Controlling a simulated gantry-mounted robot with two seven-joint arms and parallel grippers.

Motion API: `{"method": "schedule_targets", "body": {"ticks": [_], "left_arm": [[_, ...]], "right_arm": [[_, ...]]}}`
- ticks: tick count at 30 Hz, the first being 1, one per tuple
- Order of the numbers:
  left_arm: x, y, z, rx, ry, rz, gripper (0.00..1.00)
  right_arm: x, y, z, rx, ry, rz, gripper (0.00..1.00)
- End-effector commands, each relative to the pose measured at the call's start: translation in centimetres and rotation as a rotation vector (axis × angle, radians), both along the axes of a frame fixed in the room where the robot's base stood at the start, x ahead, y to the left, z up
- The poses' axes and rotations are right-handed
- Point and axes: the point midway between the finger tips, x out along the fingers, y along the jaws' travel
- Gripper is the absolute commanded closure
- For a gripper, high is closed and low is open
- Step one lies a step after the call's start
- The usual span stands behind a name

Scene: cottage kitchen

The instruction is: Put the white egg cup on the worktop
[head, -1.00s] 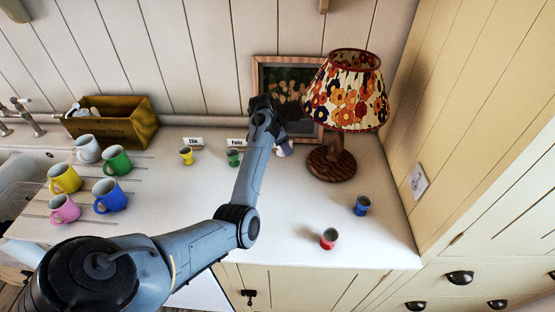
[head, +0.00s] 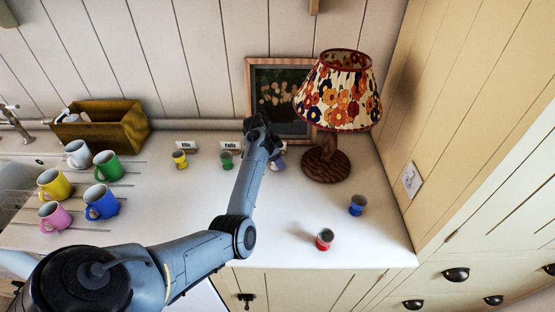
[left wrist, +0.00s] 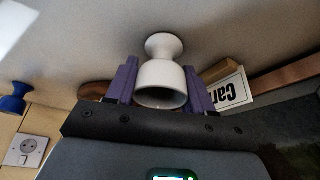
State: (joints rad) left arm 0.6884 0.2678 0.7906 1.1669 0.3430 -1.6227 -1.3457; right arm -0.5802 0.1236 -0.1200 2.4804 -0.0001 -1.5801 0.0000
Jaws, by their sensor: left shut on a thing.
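The white egg cup (left wrist: 160,76) shows in the left wrist view between the purple fingers of my left gripper (head: 279,164). The gripper is shut on it around the bowl. The cup's foot points toward the worktop (head: 300,205); I cannot tell whether it touches. In the head view the cup is mostly hidden by my left arm and gripper, which are at the back of the worktop, left of the lamp. My right gripper is not in view.
The lamp (head: 326,163) and a framed picture (head: 262,95) stand close behind and beside the gripper. Yellow (head: 179,159) and green (head: 227,160) egg cups stand by name cards. Blue (head: 357,205) and red (head: 324,239) egg cups stand at right. Several mugs (head: 100,201) are at left.

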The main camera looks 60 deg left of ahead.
Motion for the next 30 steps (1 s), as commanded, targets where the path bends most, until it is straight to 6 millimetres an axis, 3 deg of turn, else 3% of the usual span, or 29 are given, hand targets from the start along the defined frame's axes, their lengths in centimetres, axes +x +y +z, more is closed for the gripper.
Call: {"method": "schedule_targets", "body": {"ticks": [1, 2, 6, 19, 30], "left_arm": [[0.0, 0.0, -0.2, -0.001, 0.0, 0.001, 0.79], [0.0, 0.0, -0.2, 0.0, 0.0, 0.001, 0.45], [0.0, 0.0, -0.2, -0.001, 0.0, 0.0, 0.23], [-0.1, 0.0, 0.5, 0.0, 0.0, -0.001, 0.22], [-2.4, 0.6, 6.1, 0.004, -0.002, 0.001, 0.22]], "right_arm": [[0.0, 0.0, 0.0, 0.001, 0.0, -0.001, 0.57], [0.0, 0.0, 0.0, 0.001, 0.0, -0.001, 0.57], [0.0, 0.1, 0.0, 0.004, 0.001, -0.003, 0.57], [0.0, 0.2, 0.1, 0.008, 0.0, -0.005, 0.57], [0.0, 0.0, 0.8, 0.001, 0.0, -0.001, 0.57]]}}
